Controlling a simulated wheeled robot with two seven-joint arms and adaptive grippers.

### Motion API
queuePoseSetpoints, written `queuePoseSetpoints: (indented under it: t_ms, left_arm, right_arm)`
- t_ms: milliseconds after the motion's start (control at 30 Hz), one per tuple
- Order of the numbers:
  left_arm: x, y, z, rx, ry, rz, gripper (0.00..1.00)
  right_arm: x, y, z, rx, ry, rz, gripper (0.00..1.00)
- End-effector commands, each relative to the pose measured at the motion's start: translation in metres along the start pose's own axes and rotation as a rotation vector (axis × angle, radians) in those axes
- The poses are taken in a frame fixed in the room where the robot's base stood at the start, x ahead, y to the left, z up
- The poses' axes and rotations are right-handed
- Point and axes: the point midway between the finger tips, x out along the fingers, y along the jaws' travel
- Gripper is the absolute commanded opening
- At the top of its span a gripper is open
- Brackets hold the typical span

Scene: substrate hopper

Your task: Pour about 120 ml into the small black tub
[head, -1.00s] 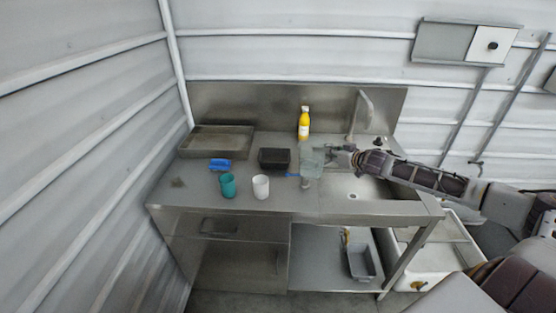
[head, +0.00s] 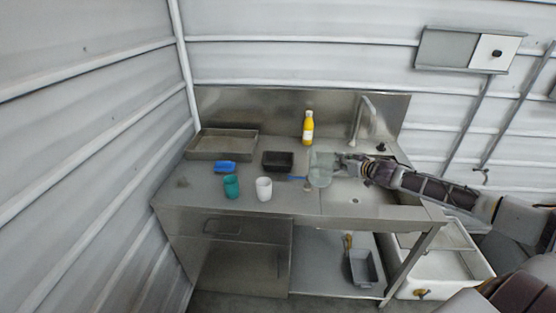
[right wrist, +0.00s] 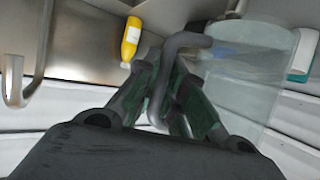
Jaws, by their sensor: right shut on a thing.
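The small black tub (head: 278,162) stands on the steel counter, left of my right gripper and apart from it. My right gripper (head: 347,165) is over the counter near the sink, shut on the handle of a clear jug (head: 321,170). In the right wrist view, its fingers (right wrist: 172,100) close around the jug's grey handle, and the see-through jug (right wrist: 245,75) is at the upper right. The jug is to the right of the tub; its tilt and contents are hard to tell. My left gripper is not in view.
A yellow bottle (head: 308,128) stands behind the jug. A teal cup (head: 231,187) and a white cup (head: 264,189) stand at the front. A blue item (head: 225,166) and a tray (head: 222,145) are left. A tap (head: 358,118) rises behind the sink (head: 356,198).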

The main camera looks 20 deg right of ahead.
Motion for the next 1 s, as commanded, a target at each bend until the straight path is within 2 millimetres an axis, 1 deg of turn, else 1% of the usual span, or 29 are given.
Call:
queuePoseSetpoints:
  t_ms: [167,267,600,1000]
  left_arm:
    - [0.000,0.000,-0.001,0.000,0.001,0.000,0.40]
    - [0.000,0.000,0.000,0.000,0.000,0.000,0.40]
    - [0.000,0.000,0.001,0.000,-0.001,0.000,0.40]
    - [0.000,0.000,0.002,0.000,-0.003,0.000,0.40]
  right_arm:
    - [-0.003,-0.010,-0.001,-0.004,0.001,-0.010,0.00]
    - [-0.005,-0.023,0.002,-0.006,-0.001,-0.019,0.00]
    - [-0.013,-0.080,0.025,-0.013,-0.003,-0.043,0.00]
    - [-0.023,-0.135,0.050,-0.019,-0.005,-0.054,0.00]
